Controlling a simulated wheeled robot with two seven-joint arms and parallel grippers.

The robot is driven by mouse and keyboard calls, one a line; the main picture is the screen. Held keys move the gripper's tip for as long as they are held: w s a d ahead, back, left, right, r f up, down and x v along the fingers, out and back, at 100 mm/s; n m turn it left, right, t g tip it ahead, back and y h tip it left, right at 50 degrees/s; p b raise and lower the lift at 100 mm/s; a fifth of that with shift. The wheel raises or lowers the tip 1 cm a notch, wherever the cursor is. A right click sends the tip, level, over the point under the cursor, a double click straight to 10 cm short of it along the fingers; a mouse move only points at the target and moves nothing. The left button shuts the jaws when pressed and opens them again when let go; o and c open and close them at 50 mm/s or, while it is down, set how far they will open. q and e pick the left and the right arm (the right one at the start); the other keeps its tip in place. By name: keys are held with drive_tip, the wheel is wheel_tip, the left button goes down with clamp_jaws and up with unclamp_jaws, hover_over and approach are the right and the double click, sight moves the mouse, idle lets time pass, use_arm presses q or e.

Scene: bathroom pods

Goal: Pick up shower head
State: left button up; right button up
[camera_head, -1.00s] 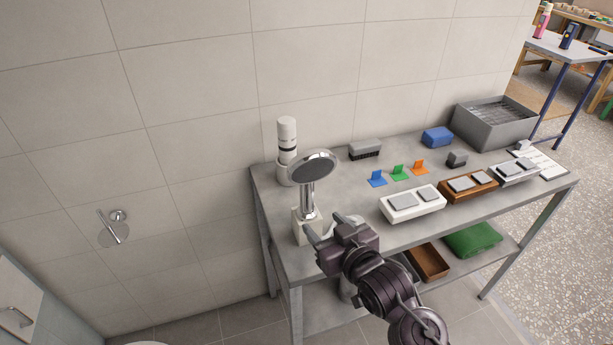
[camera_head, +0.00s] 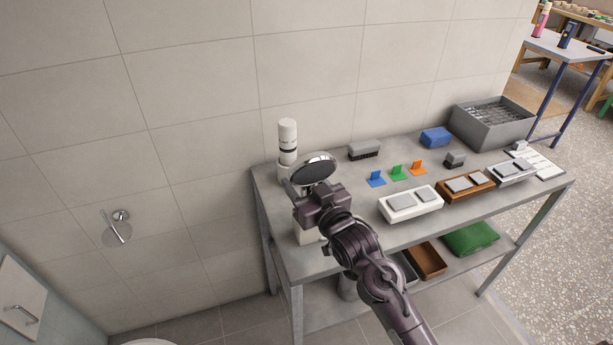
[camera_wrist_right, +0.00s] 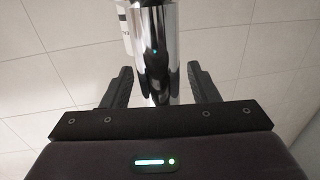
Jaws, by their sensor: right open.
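The shower head (camera_head: 313,168) stands upright at the left end of the grey table, its round face tilted up and its lower end at a white stand (camera_head: 306,236). My right gripper (camera_head: 306,196) is at its handle, just below the round head, and hides most of the handle in the head view. In the right wrist view the chrome handle (camera_wrist_right: 159,50) runs between the two dark fingers of my gripper (camera_wrist_right: 160,88). The fingers are open, with a gap visible on each side of the handle. My left gripper is not in view.
A white bottle (camera_head: 287,140) stands close behind the shower head, by the tiled wall. A brush (camera_head: 364,151), small coloured tags (camera_head: 397,173), button boxes (camera_head: 410,204) and a grey crate (camera_head: 492,124) lie further right on the table (camera_head: 350,238).

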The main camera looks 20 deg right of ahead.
clamp_jaws()
idle(0.3)
drive_tip(key=shift+r, duration=0.1)
